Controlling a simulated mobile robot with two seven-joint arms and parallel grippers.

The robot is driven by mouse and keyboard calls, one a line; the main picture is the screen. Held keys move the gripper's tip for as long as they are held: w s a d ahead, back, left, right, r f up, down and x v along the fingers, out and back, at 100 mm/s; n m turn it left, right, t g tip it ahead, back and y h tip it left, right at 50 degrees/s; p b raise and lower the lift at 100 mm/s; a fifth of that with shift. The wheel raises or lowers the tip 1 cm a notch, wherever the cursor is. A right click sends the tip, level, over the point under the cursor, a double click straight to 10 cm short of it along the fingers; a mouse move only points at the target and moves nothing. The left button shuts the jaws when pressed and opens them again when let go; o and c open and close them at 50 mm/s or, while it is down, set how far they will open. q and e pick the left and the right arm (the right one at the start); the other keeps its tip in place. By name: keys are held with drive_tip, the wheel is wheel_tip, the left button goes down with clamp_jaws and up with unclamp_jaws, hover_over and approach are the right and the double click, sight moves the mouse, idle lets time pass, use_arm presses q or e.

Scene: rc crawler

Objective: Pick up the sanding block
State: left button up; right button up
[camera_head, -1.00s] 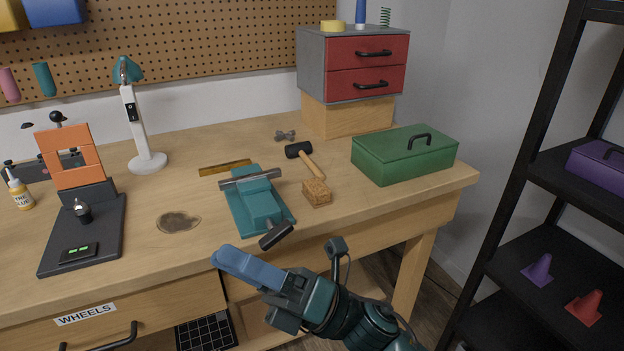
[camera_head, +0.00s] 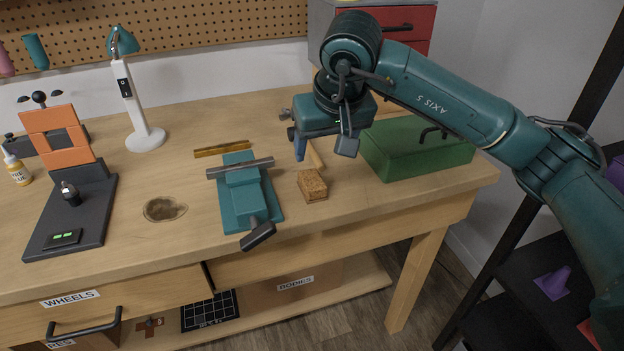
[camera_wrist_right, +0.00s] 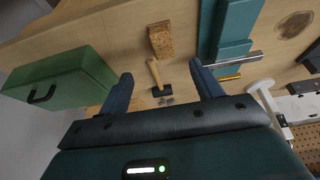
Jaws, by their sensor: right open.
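The sanding block (camera_head: 312,186) is a small brown, cork-like block on the workbench, right of the teal vise (camera_head: 246,198). It also shows in the right wrist view (camera_wrist_right: 160,41), near the top middle. My right gripper (camera_head: 300,148) points down above the bench, just behind the block in the head view. In the right wrist view its two blue fingers (camera_wrist_right: 161,71) are spread with nothing between them, and the block lies beyond the tips, apart from them. My left gripper is in neither view.
A mallet (camera_head: 315,155) lies behind the block, partly hidden by my gripper. A green toolbox (camera_head: 415,160) stands close on the right. A brass-coloured bar (camera_head: 222,149) lies behind the vise. The bench front between the block and the edge is clear.

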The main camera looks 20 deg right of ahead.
sight(313, 180)
drive_tip(key=x, duration=0.4)
drive_tip(key=p+x, duration=0.1)
drive_tip(key=x, duration=0.7)
drive_tip(key=shift+a+f, duration=0.15)
drive_tip(key=shift+a, duration=0.2)
drive_tip(key=shift+c, duration=0.2)
drive_tip(key=c, duration=1)
wheel_tip(313, 180, up, 10)
drive_tip(key=shift+r, duration=0.1)
drive_tip(key=o, duration=0.3)
drive_tip(key=shift+c, duration=1.2)
